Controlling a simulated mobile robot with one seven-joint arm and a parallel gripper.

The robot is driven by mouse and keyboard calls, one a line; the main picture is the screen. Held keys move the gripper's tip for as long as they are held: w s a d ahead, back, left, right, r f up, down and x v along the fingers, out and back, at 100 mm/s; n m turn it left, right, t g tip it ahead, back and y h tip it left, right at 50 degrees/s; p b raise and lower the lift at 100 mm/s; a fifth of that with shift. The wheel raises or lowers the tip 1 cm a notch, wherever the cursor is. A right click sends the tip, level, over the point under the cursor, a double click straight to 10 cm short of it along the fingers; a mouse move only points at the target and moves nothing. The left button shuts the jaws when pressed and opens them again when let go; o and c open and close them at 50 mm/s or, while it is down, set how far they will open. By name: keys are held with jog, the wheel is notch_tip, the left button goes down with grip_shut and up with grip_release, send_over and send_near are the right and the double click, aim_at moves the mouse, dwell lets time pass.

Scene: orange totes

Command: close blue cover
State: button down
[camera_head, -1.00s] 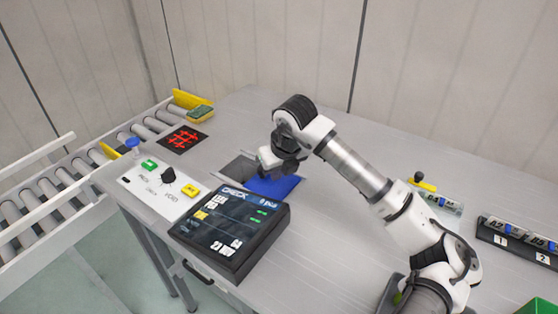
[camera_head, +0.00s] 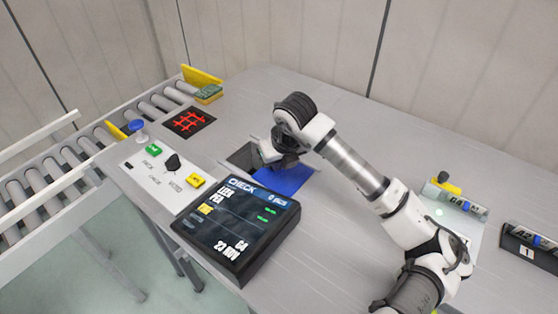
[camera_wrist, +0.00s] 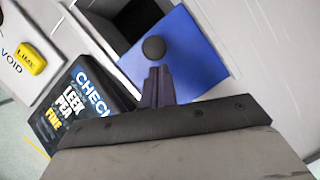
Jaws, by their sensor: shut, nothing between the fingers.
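The blue cover (camera_head: 287,180) is a flat blue panel in the tabletop beside a dark square opening (camera_head: 241,157). In the wrist view the blue cover (camera_wrist: 203,62) lies right of and below the opening (camera_wrist: 118,18), which is largely uncovered. A round black knob (camera_wrist: 154,47) stands on the cover near its edge by the opening. My gripper (camera_head: 265,162) is low over the cover and opening. In the wrist view my gripper's (camera_wrist: 157,78) fingers are shut and empty, with their tips just below the knob. I cannot tell whether they touch it.
A tilted black display (camera_head: 237,226) stands in front of the cover. A white button panel (camera_head: 165,178) and a red-marked black pad (camera_head: 189,122) are to the left. A roller conveyor (camera_head: 60,165) runs beyond the table's left edge.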

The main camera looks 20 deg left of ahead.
jog(key=w+a+b, duration=0.4)
jog(key=a, duration=0.7)
jog(key=shift+w+b, duration=0.3)
jog(key=shift+b, duration=0.1)
jog(key=shift+r, duration=0.1)
